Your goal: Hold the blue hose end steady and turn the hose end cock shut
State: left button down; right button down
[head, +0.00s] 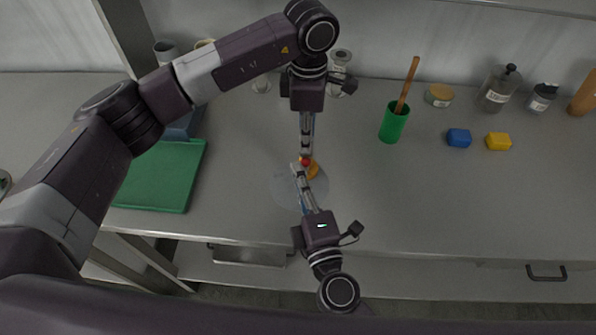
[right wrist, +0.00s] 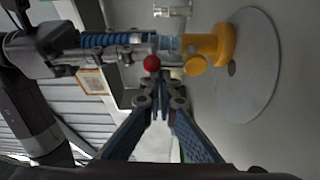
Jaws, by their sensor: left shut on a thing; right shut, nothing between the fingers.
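The grippers hide much of the hose in the head view.
A pale round disc (head: 283,190) lies below the grippers on the grey bench. A green board (head: 165,180) is left. A green cup (head: 393,124) with a wooden stick, blue and yellow blocks (head: 459,138) and bottles (head: 498,88) stand right. The front right bench is clear.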

jog(key=shift+d+m, duration=0.25)
jog(key=shift+m, duration=0.25)
jog(key=shift+d+f+m+t, duration=0.1)
jog(key=shift+d+m+t, duration=0.2)
jog(key=shift+d, duration=0.45)
jog(key=shift+d+f+m+t, duration=0.1)
jog(key=shift+d+m, duration=0.3)
jog(key=shift+d, duration=0.3)
jog(key=shift+d+f, duration=0.6)
jog(key=shift+d, duration=0.05)
jog(key=shift+r, duration=0.1)
notch_tip(320, 180, up, 4)
jog(key=a, duration=0.1)
jog(key=s+f, duration=0.1)
jog(key=s, duration=0.2)
jog(key=s+f, duration=0.1)
jog(key=s, duration=0.2)
jog(key=s+f, duration=0.1)
jog(key=s, duration=0.2)
jog(key=shift+s+d+f, duration=0.2)
jog(key=shift+s+d, duration=0.05)
jog(key=shift+d, duration=0.15)
